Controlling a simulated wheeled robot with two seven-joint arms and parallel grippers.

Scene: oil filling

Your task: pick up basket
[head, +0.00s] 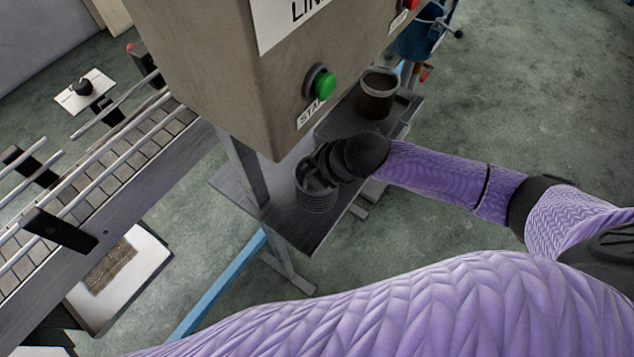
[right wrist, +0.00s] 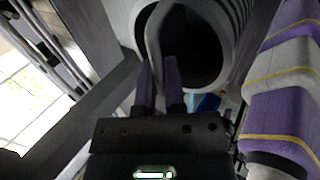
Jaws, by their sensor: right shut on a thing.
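The basket (head: 316,200) is a small dark round container with ribbed sides. It is at the dark shelf under the control box; I cannot tell whether it touches the shelf. My right gripper (head: 326,160) is at its upper right side, partly hidden by its own wrist. In the right wrist view, the basket (right wrist: 234,28) shows its dark opening and ribs. There the two fingers of my right gripper (right wrist: 160,75) are shut on a grey strap-like handle that runs across the opening. My left gripper is in neither view.
A dark cylindrical pot (head: 377,97) stands on a tray behind my right wrist. The large control box (head: 215,60) with a green button (head: 325,84) overhangs the shelf (head: 285,222). A conveyor (head: 120,190) with rails is at left. Open floor lies at right.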

